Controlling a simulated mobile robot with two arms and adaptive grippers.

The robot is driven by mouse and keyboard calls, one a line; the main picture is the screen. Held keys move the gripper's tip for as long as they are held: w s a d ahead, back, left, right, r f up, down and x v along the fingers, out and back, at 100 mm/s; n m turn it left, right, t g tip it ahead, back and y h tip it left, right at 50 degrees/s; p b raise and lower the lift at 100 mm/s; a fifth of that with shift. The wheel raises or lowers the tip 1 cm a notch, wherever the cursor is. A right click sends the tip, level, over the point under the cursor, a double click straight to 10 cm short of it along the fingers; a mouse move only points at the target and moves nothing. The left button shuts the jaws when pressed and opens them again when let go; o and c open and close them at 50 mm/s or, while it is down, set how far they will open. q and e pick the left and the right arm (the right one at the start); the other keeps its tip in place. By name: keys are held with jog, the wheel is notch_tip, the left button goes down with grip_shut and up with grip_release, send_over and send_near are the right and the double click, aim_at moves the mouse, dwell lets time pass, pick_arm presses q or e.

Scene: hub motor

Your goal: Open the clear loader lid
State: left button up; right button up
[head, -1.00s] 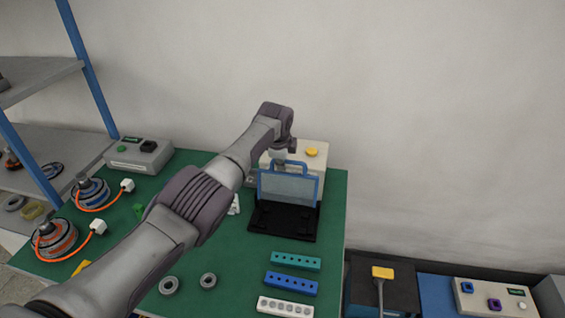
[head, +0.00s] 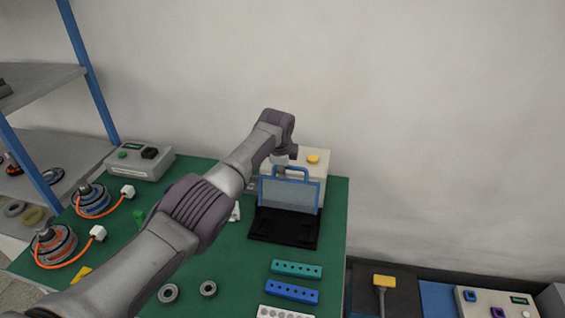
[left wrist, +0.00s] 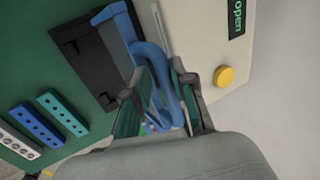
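The clear loader lid (head: 288,194), a see-through panel in a blue frame, stands roughly upright at the back of a black base (head: 285,230) on the green table. Its blue handle loop (head: 291,170) is on the top edge. My left gripper (head: 281,161) is at the handle, above and behind the lid. In the left wrist view, the fingers (left wrist: 162,85) are apart, one on each side of the blue handle (left wrist: 165,72). Contact with the handle is not clear. My right gripper is in neither view.
A pale box with a yellow button (head: 313,159) stands behind the lid; its display (left wrist: 238,17) reads "open". Teal (head: 297,270) and blue (head: 292,291) hole strips lie in front. Motors with orange cables (head: 91,200) stand at left. Bare table lies right of the base.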

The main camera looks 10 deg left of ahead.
pick_arm(q)
jog(key=v, duration=1.2)
